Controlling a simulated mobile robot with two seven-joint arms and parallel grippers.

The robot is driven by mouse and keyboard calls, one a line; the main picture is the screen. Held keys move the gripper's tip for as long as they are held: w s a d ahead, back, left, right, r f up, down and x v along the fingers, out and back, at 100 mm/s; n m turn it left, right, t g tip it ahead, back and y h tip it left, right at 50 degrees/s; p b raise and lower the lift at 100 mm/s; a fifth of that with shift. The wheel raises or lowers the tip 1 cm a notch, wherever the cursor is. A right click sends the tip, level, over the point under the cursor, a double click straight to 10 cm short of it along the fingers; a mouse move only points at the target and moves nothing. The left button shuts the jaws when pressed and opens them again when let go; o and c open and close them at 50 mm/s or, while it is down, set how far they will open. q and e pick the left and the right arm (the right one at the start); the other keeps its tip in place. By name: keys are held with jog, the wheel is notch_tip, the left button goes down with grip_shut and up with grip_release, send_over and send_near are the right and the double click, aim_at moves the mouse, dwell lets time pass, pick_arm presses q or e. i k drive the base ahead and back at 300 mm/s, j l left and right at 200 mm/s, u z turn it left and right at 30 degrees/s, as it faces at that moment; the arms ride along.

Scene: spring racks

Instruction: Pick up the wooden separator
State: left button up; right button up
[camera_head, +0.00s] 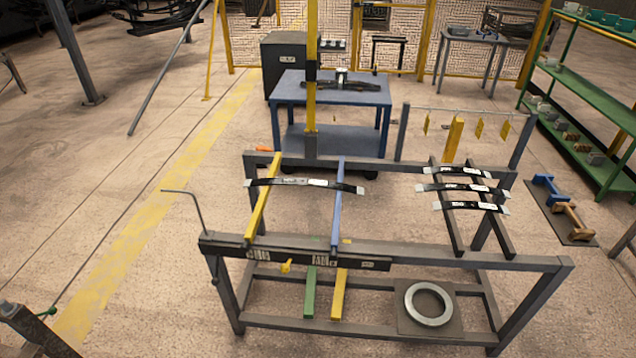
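A brown, wood-coloured piece (572,219), which looks like the wooden separator, stands on a dark mat (581,238) on the floor at the right. It is short and bench-shaped, with a block at each end. A similar blue piece (549,186) stands just behind it on the same mat. Neither of my grippers shows in the head view, and nothing is seen touching the brown piece.
A grey metal rack (470,260) fills the middle, carrying black leaf springs (305,182) on bars. A green shelf (590,85) stands behind the mat at the right. A blue table (332,92) is at the back. Open floor (130,200) lies to the left.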

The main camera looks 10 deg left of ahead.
aim_at(579, 233)
jog(key=i+l+z, duration=0.25)
jog(key=i+l, duration=0.2)
jog(key=l, duration=0.2)
jog(key=i+l+z, duration=0.25)
jog(key=i+l, duration=0.2)
jog(key=l, duration=0.15)
